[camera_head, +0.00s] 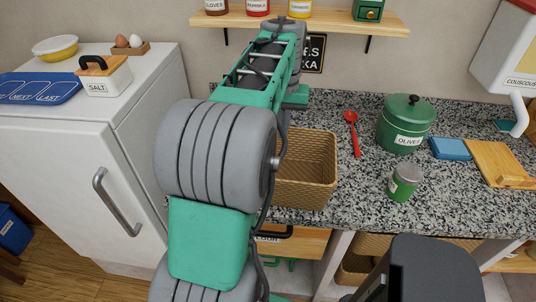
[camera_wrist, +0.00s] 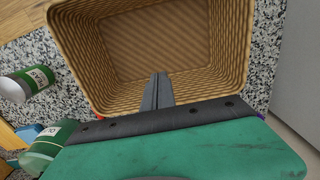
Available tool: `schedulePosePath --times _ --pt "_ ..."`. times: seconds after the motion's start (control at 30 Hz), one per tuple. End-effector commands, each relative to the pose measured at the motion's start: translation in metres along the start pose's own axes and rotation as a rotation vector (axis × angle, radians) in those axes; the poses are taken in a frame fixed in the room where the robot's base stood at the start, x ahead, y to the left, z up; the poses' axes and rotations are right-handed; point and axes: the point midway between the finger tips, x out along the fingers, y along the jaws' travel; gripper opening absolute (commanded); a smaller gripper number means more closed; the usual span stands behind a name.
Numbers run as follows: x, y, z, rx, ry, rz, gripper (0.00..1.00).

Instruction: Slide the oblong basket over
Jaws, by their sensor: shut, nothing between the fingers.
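The oblong basket (camera_head: 318,152) is tan and woven, and stands open and empty on the speckled granite counter, near its front left end. My arm hides its left part in the head view. In the wrist view the basket (camera_wrist: 226,45) fills the upper middle, seen from above. My gripper (camera_wrist: 160,76) shows there with its fingers together and nothing between them. The fingertips overlap the basket's opening beside its near wall; I cannot tell whether they touch it. The fingers are hidden behind my arm in the head view.
On the counter right of the basket are a red spoon (camera_head: 351,133), a green olives canister (camera_head: 405,122), a small green jar (camera_head: 403,181), a blue block (camera_head: 450,148) and a wooden board (camera_head: 495,163). A white fridge (camera_head: 70,160) stands left. A shelf (camera_head: 330,20) hangs above.

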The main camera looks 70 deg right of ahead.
Motion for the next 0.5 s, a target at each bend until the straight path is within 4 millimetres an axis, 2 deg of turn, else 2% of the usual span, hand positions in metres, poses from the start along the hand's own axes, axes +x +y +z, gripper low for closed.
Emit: schedulePosePath --times 0.03,0.27,0.5 --pt "0.009 0.000 0.000 -0.001 0.000 0.000 0.00" --pt "0.024 -0.002 0.001 -0.005 -0.002 0.000 0.00" --pt "0.073 -0.003 0.001 -0.007 -0.004 0.000 0.00"
